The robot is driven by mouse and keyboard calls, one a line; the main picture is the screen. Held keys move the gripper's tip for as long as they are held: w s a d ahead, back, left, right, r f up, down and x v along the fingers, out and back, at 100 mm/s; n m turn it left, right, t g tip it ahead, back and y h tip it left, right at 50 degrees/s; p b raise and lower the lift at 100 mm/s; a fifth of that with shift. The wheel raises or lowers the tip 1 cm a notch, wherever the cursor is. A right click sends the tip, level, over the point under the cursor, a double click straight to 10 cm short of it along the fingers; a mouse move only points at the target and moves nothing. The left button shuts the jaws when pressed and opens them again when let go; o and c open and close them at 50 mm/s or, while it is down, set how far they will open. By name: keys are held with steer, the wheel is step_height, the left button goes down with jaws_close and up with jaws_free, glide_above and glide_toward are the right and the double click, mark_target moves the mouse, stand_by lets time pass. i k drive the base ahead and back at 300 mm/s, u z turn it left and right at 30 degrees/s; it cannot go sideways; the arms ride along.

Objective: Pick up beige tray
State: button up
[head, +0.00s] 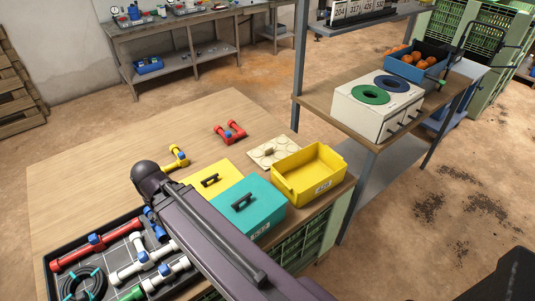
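The beige tray (287,153) is a flat, pale piece with round marks and a small raised tan handle on top. It lies flat on the wooden table, just behind the yellow open bin (307,174), whose body hides part of its right side. My arm crosses the lower middle of the head view, and its dark rounded joint is left of the beige tray and apart from it. My gripper does not show in this view.
A teal box (247,207) and a yellow lidded box (208,180) stand left of the bin. Red (229,131) and yellow (178,157) pipe fittings lie nearby. A black tray (50,287) of fittings sits front left. The table (110,150) is clear at back left.

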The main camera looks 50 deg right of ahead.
mark_target(273, 152)
steer(key=u, duration=0.2)
steer(key=k, duration=1.35)
steer(key=z, duration=1.05)
steer(key=i, duration=1)
